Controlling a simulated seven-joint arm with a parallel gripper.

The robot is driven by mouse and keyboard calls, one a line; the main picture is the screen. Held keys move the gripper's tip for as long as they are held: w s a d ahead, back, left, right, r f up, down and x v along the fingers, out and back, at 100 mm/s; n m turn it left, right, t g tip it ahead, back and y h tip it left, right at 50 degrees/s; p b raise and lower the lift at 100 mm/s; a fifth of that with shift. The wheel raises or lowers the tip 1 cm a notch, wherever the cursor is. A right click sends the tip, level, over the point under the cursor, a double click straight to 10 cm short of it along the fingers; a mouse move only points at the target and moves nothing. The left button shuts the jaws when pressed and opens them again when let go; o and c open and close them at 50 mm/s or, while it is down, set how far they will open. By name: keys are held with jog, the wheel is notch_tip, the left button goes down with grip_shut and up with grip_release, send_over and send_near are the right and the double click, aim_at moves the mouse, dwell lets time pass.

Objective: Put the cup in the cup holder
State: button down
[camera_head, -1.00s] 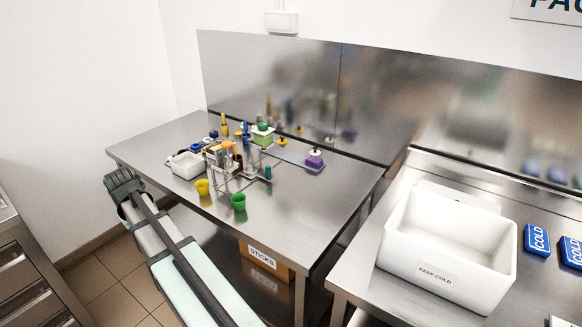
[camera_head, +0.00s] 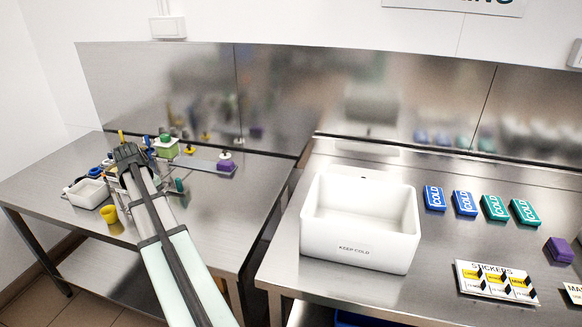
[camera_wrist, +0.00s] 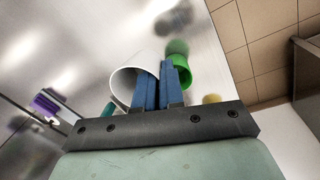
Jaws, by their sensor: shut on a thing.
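In the wrist view my gripper (camera_wrist: 159,76) is shut with its two blue fingers close together at the wall of a white cup (camera_wrist: 122,86), one finger showing inside the rim. The cup's open mouth shows; its lower part is hidden by the fingers and gripper body. A green cup (camera_wrist: 182,72) shows just beyond the fingers, apart from the white cup as far as I can see. In the head view my arm hides the fingers and the white cup. A yellow cup (camera_head: 109,213) stands near the left table's front edge. I cannot make out the cup holder clearly.
The left steel table (camera_head: 215,205) holds a white bin (camera_head: 88,194), a purple-topped item (camera_head: 225,161) and several small bottles and sticks around my arm. A white KEEP COLD tub (camera_head: 360,252) stands on the right bench. The left table's right part is clear.

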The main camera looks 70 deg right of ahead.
jog(key=s+d+r+m, duration=0.2)
jog(key=s+d+m, duration=0.1)
jog(key=s+d, duration=2.15)
jog(key=s, duration=0.5)
jog(key=s+d+r+m, duration=0.1)
jog(key=s+d, duration=0.3)
jog(key=s, duration=0.5)
jog(key=s+d+r+m, duration=0.1)
jog(key=s+d, duration=0.3)
jog(key=s, duration=0.5)
jog(key=shift+d+r+g, duration=0.1)
jog(key=shift+d+g, duration=0.2)
jog(key=shift+d, duration=0.05)
jog(key=s+d+r+m, duration=0.1)
jog(key=s+d, duration=0.1)
jog(key=s, duration=1.4)
notch_tip(320, 180, up, 3)
jog(key=m, duration=0.4)
send_over(501, 237)
jog(key=shift+g+y, duration=0.3)
jog(key=shift+w+f, duration=0.15)
jog(key=shift+f, duration=2.25)
jog(key=shift+w+f, duration=0.1)
jog(key=shift+f, duration=2.25)
jog(key=shift+f, duration=0.15)
